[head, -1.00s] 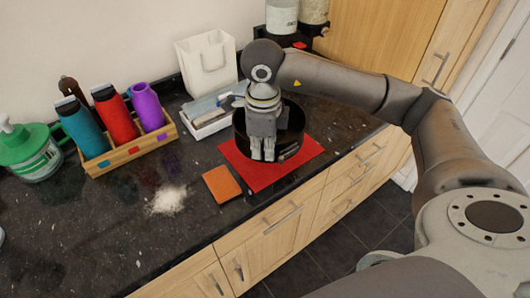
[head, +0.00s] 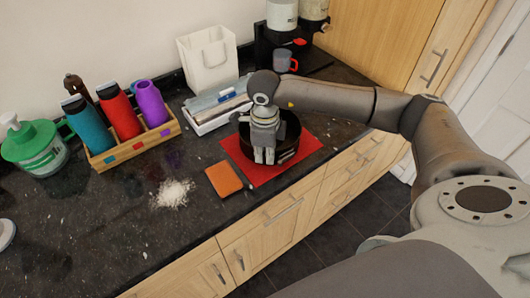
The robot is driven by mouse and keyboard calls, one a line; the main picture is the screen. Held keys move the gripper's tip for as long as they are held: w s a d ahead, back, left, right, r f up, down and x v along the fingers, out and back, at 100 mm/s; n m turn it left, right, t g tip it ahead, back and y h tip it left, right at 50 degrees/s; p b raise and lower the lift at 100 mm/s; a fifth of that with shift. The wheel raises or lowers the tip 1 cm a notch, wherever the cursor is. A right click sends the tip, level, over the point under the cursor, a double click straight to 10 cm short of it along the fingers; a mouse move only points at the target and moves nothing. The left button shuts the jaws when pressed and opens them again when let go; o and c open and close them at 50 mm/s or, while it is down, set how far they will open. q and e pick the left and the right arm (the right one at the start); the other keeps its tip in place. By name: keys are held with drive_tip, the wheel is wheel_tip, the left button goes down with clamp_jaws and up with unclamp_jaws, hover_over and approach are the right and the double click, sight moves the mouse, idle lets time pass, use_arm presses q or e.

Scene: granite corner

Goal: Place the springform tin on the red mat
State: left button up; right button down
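The springform tin (head: 292,132) is a dark, round, black pan on the red mat (head: 309,153), near the counter's front edge. Red shows around its right and front sides. My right gripper (head: 264,156) points down at the tin's front left part, and its fingers overlap the near wall. The fingers look close together, but whether they pinch the wall cannot be made out. The gripper and wrist hide part of the tin. My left gripper is not in view.
An orange-brown square (head: 224,179) and white powder (head: 173,193) lie left of the mat. A wooden crate (head: 135,147) holds teal, red and purple bottles. A white tray (head: 219,117) stands behind the tin, and a mug (head: 284,61) stands farther back.

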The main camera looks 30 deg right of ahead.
drive_tip(key=c, duration=2.2)
unclamp_jaws()
drive_tip(key=shift+f, duration=0.2)
drive_tip(key=o, duration=0.6)
drive_tip(key=shift+r, duration=0.1)
drive_tip(key=shift+c, duration=0.2)
drive_tip(key=shift+r, duration=0.25)
wheel_tip(320, 180, up, 12)
drive_tip(key=b, duration=0.3)
drive_tip(key=shift+s+f, duration=0.1)
